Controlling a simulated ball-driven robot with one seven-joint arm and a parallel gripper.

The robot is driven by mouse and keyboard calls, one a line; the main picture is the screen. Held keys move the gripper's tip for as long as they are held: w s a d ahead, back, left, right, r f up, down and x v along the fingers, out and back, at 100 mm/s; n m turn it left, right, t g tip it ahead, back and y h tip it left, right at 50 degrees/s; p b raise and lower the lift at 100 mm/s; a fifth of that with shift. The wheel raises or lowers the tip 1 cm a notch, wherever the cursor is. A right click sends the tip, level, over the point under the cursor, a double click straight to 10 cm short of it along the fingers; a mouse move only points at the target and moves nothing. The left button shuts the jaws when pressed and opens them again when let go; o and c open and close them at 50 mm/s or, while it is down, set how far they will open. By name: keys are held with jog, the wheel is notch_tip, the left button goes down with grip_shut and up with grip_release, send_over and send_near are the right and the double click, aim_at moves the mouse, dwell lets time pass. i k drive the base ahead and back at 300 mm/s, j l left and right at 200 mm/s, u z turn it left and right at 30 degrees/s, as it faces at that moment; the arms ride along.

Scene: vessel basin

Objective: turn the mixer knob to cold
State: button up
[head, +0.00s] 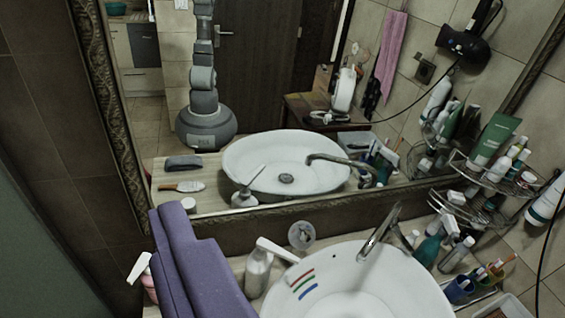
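A metal mixer tap (378,232) stands at the back rim of the white basin (400,285), right of the picture's middle. Its metal arm slants from upper right to lower left over the bowl. I cannot clearly tell its knob apart from the spout, nor which way the knob is turned. The basin's front is cut off by the lower edge. The tap and bowl also show reflected in the mirror. My gripper is not in view.
A pump bottle (258,271) and a purple folded cloth (195,262) are left of the basin. Bottles (457,255) and a blue cup with brushes (460,290) crowd its right. A wire rack (488,178) hangs on the right wall. A framed mirror (110,120) stands behind.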

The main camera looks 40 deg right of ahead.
aim_at(304, 235)
jog(key=z, duration=1.3)
